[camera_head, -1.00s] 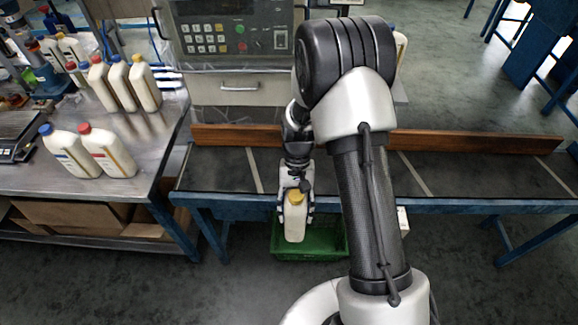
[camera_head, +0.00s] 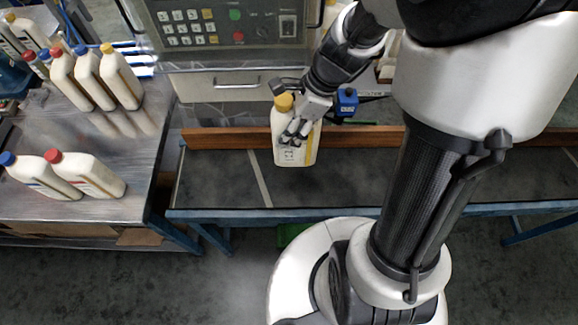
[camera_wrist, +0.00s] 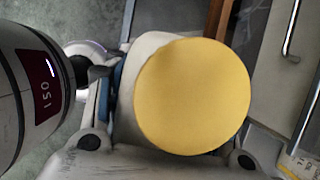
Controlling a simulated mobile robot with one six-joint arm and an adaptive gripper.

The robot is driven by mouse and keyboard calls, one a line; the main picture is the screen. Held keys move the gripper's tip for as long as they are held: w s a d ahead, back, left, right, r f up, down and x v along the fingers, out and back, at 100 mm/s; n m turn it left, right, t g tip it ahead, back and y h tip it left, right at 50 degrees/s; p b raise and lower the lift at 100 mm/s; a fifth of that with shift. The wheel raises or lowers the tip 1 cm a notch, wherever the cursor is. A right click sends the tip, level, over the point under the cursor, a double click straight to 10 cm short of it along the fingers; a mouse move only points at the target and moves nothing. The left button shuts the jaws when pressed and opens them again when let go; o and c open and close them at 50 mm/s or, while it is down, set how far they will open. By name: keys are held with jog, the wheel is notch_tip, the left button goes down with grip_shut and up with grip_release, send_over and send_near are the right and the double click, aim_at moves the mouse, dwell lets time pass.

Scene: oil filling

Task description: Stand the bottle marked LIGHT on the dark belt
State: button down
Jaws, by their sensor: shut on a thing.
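A cream bottle with a yellow cap (camera_head: 292,152) is in my gripper (camera_head: 298,132), in the head view. The gripper is shut on it from the side, near its upper half. The bottle is roughly upright over the dark belt (camera_head: 220,180); I cannot tell whether its base touches the belt. Its label is too small to read. In the wrist view the yellow cap (camera_wrist: 192,96) fills the middle and hides most of the bottle.
A wooden rail (camera_head: 225,138) runs along the belt's back. A control panel (camera_head: 232,25) stands behind it. A metal table (camera_head: 95,150) at left holds several bottles with red, blue and yellow caps. The belt is clear on both sides of the held bottle. A green crate (camera_head: 290,235) shows partly below.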

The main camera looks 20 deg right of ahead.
notch_tip(320, 180, down, 18)
jog(key=b, duration=0.8)
jog(key=shift+r, duration=0.15)
jog(key=shift+b, duration=0.3)
jog(key=c, duration=0.7)
grip_release()
